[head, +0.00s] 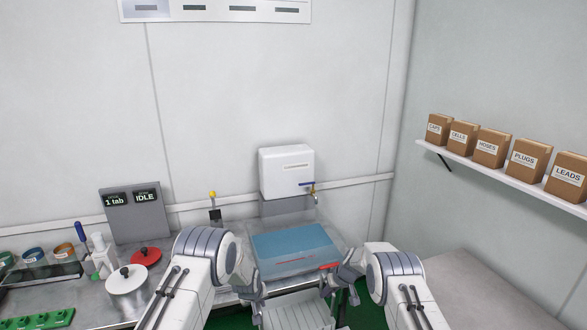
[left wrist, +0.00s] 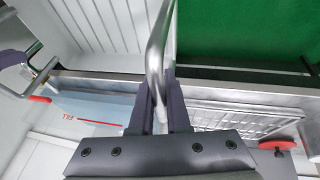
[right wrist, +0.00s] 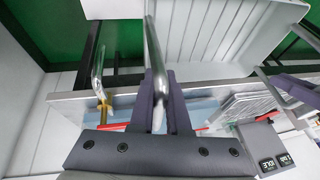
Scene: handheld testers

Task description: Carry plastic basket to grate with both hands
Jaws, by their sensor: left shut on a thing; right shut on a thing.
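The white plastic basket (head: 297,314), with ribbed inside, is at the bottom centre of the head view, in front of the bench edge. It also shows in the left wrist view (left wrist: 100,28) and right wrist view (right wrist: 215,32). My left gripper (head: 257,290) is shut on its left metal handle (left wrist: 160,45). My right gripper (head: 333,283) is shut on its right metal handle (right wrist: 154,50). A wire grate (left wrist: 245,118) lies on the bench beside the water tank; it also shows in the right wrist view (right wrist: 240,108). In the head view my left arm hides most of that area.
A blue water tank (head: 293,247) with a red fill mark is set in the bench behind the basket, below a tap (head: 315,195). A pot (head: 127,282), red lid (head: 146,257) and display panel (head: 134,215) stand left. A bare surface (head: 480,290) lies right.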

